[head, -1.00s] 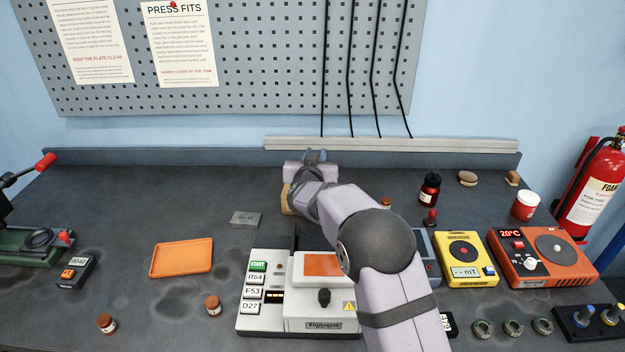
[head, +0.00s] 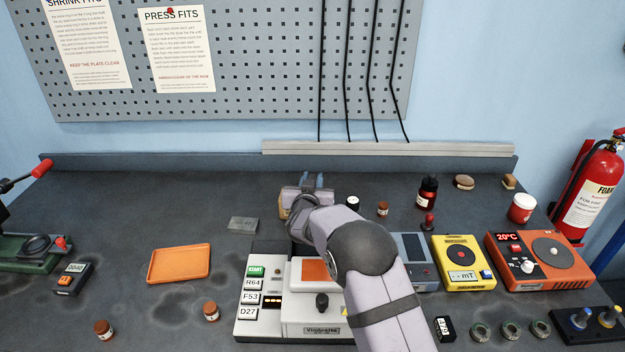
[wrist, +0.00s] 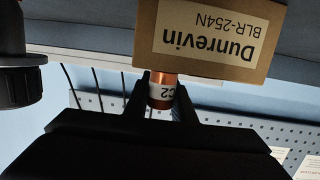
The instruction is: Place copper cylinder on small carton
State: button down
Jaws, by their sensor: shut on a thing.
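My gripper (head: 312,181) is shut on the copper cylinder (wrist: 162,80), which shows between the fingertips in the wrist view. The cylinder has a white band marked "C2". The small carton (wrist: 205,35) is brown with a cream "Dunrevin BLR-254N" label, upside down in the wrist view. The cylinder's far end meets the carton's top edge in that view; I cannot tell whether they touch. In the head view, a bit of the carton (head: 284,207) shows left of my wrist; my arm hides the rest. The cylinder is hidden there.
A white-topped vial (head: 352,202), a small brown jar (head: 382,209) and a dark bottle (head: 428,192) stand to the right. A white machine (head: 262,325) stands in front. A dark ribbed object (wrist: 18,75) is at the wrist view's left.

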jog(key=c, duration=1.5)
grip_release()
jog(key=shift+f, duration=0.15)
jog(key=shift+s+r, duration=0.1)
jog(key=shift+r, duration=0.1)
jog(key=b+v, duration=0.2)
jog(key=v, duration=0.5)
jog(key=shift+s, duration=0.15)
